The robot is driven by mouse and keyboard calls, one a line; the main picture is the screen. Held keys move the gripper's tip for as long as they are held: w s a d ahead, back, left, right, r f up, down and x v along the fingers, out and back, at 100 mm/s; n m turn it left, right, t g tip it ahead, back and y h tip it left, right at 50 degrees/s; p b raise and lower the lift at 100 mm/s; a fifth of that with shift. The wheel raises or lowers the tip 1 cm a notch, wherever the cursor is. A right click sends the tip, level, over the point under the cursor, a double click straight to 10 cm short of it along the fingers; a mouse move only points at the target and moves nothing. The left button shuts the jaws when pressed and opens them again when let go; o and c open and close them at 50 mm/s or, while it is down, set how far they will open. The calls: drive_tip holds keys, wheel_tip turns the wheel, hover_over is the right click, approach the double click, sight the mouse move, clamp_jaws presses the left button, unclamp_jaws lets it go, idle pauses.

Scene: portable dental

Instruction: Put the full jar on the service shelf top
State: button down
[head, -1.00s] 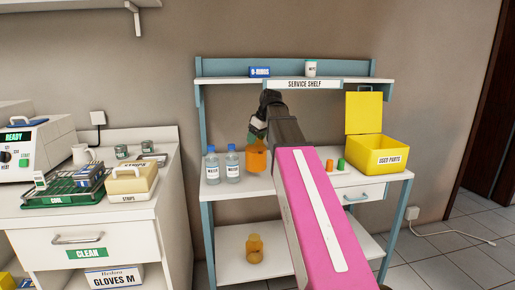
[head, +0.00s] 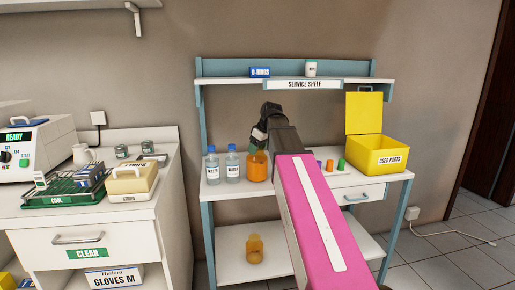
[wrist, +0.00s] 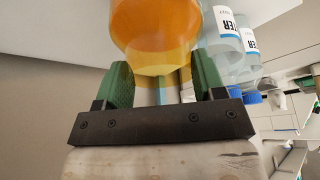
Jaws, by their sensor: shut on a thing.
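My gripper (head: 259,143) with green fingers is shut on the upper part of an amber jar (head: 257,168). The jar is upright at the service shelf unit's white middle top (head: 215,190), right of two clear water bottles. Its base is at or just above that surface; I cannot tell if it touches. In the wrist view the jar's orange body (wrist: 155,35) shows beyond my fingers (wrist: 160,85). A second amber jar (head: 254,250) stands on the unit's lower shelf (head: 229,262).
Two water bottles (head: 232,164) stand close beside the held jar. Small coloured pieces (head: 341,165) and a yellow used-parts box (head: 378,153) are to the right. The labelled upper shelf (head: 220,81) overhangs at the back, with an O-rings box (head: 260,72) and a white cup (head: 311,68).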

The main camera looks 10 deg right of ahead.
drive_tip(key=shift+c, duration=1)
unclamp_jaws()
drive_tip(key=v, duration=1.2)
drive_tip(key=shift+r, duration=0.1)
